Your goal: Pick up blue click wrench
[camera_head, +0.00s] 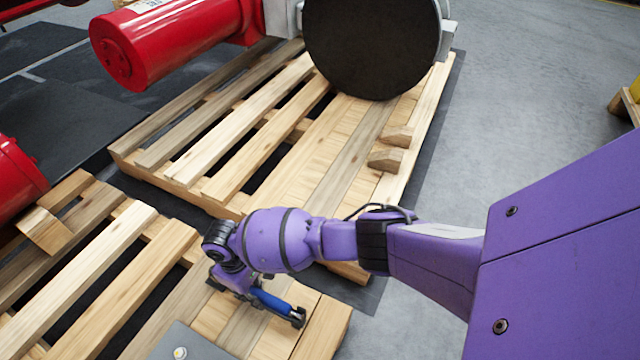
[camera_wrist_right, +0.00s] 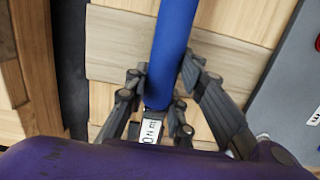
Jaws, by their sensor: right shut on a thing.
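The blue click wrench (camera_head: 272,301) shows low in the head view as a short blue handle with a dark end, over the front pallet. My right gripper (camera_head: 245,288) is at its left part. In the right wrist view the blue handle (camera_wrist_right: 174,50) runs up from between the fingers of my right gripper (camera_wrist_right: 160,95). The fingers are shut on the handle, near a small label at its lower end. I cannot tell whether the wrench touches the pallet boards. My left gripper is not in view.
The front pallet (camera_head: 105,285) and a second pallet (camera_head: 230,125) lie on the floor. A red cylinder (camera_head: 165,45) and a large dark disc (camera_head: 372,45) rest on the far pallet. A grey plate (camera_head: 190,343) lies near the wrench.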

